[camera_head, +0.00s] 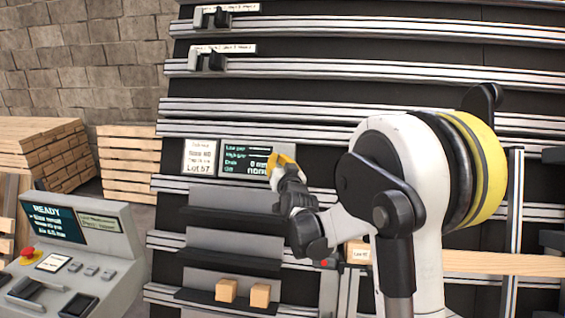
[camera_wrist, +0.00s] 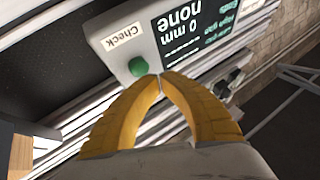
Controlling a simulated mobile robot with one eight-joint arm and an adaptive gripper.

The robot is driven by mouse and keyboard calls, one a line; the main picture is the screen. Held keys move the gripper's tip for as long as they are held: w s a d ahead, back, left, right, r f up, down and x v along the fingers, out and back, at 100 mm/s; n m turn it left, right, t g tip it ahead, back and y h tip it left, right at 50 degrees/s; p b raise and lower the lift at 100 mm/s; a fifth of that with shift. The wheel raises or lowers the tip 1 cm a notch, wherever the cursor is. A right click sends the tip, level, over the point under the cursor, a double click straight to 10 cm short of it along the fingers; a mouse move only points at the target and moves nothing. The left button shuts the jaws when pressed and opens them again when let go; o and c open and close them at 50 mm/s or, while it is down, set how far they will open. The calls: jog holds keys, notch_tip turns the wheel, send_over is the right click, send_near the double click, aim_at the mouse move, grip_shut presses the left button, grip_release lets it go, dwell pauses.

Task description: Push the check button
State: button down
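The check button (camera_wrist: 138,66) is a round green button in the wrist view, on a grey panel below a white label reading "Check" (camera_wrist: 124,39). My gripper (camera_wrist: 160,77) has its yellow fingertips together with nothing seen between them. The tips appear just to the lower right of the button; I cannot tell how far off the panel they are. In the head view my gripper (camera_head: 283,160) is at the right end of the dark display (camera_head: 238,160), and the button is hidden there behind it.
A white lot card (camera_head: 200,157) is left of the display. Grey shelves (camera_head: 235,228) with two small wooden blocks (camera_head: 260,295) are below. A console (camera_head: 85,250) with a red knob stands at left. A wooden board (camera_head: 490,263) spans the right.

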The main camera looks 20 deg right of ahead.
jog(key=shift+s+a+r+p, duration=0.25)
jog(key=shift+s+a+r, duration=0.15)
jog(key=shift+s, duration=0.2)
jog(key=shift+s+a+r+p, duration=0.35)
jog(key=shift+s+a, duration=0.1)
jog(key=shift+s, duration=0.2)
jog(key=shift+s+a+r+p, duration=0.2)
jog(key=shift+s+a+r, duration=0.2)
jog(key=shift+s, duration=0.2)
jog(key=shift+a, duration=0.1)
jog(key=s+a+f+n+g+y+b, duration=0.1)
jog(key=s+a+n+g+y+b, duration=0.2)
jog(key=s+a, duration=0.5)
jog(key=s+a+f+g+b, duration=0.1)
jog(key=s+f+g, duration=0.1)
jog(key=s+f, duration=0.3)
jog(key=s+a+f+n+g+b, duration=0.1)
jog(key=s+f, duration=0.5)
jog(key=s, duration=0.8)
jog(key=s+a+f+n+g+y, duration=0.1)
jog(key=s+a+f+g, duration=0.2)
jog(key=s, duration=0.6)
notch_tip(320, 180, down, 3)
jog(key=shift+s+r+g+b, duration=0.25)
jog(key=shift+g+b, duration=0.15)
jog(key=shift+g, duration=0.6)
